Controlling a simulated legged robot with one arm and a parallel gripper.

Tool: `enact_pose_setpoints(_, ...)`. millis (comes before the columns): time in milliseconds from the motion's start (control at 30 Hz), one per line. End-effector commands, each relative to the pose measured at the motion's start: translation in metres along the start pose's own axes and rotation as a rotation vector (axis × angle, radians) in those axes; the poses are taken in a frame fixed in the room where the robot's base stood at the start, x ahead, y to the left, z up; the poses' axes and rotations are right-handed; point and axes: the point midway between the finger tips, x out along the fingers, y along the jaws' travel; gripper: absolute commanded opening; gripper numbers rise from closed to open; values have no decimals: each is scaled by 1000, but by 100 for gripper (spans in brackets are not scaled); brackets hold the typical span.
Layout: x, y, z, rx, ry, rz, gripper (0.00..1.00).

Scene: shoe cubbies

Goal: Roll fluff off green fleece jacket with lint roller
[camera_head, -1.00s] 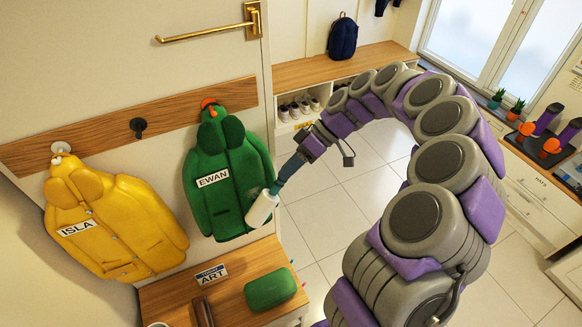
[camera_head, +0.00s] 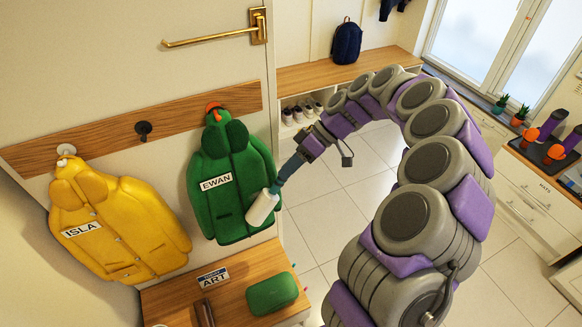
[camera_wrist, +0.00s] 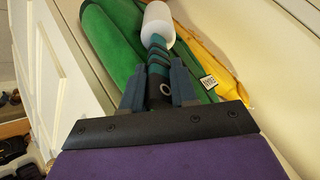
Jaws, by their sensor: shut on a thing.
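The green fleece jacket (camera_head: 228,178) hangs from an orange hook on the wooden rail and bears an "EWAN" label. It also fills the upper left of the wrist view (camera_wrist: 108,50). The lint roller (camera_head: 262,208) has a white cylinder and lies over the jacket's lower right side; whether it presses on the cloth I cannot tell. In the wrist view the roller's white head (camera_wrist: 157,25) points away from me. My gripper (camera_head: 290,167) is shut on the roller's dark handle, its two fingers on either side of it in the wrist view (camera_wrist: 160,90). No fluff can be made out.
A yellow jacket (camera_head: 115,225) labelled "ISLA" hangs at the left. An empty dark hook (camera_head: 143,129) is between them. Below, a wooden bench top (camera_head: 245,262) holds a green case (camera_head: 272,293) and an "ART" sign (camera_head: 213,277). Tiled floor at right is open.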

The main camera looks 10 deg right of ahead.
Motion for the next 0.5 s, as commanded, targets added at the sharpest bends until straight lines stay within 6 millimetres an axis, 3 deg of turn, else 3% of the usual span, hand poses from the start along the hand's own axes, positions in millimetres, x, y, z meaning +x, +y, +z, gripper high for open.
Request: enact_pose_setpoints(500,-16,-10,-15,1,1,1,3)
